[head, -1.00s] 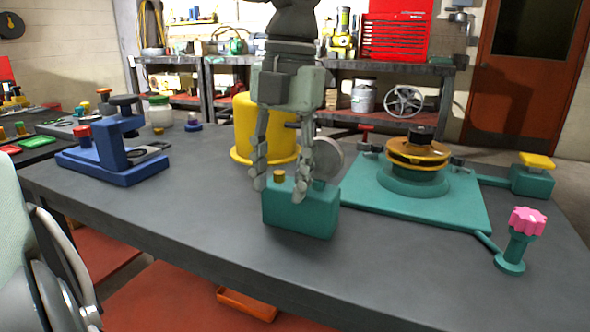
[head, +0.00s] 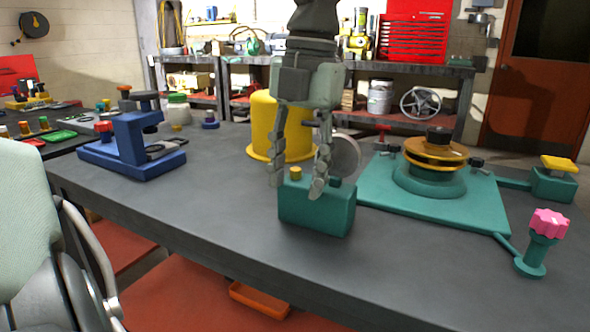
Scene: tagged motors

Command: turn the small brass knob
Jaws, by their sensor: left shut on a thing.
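The small brass knob (head: 296,173) stands on top of a teal box (head: 318,212) near the middle of the bench. The brass knob shows between the fingers, with a gap on both sides. A dark knob (head: 335,182) sits farther right on the box top. A grey disc (head: 346,155) stands behind, partly hidden by the gripper. My right gripper is out of view.
A yellow cylinder (head: 264,130) stands just behind my gripper. A teal plate (head: 470,215) with an orange wheel (head: 436,150) and a pink knob (head: 549,222) lie to the right. A blue fixture (head: 130,150) stands left. The bench front is clear.

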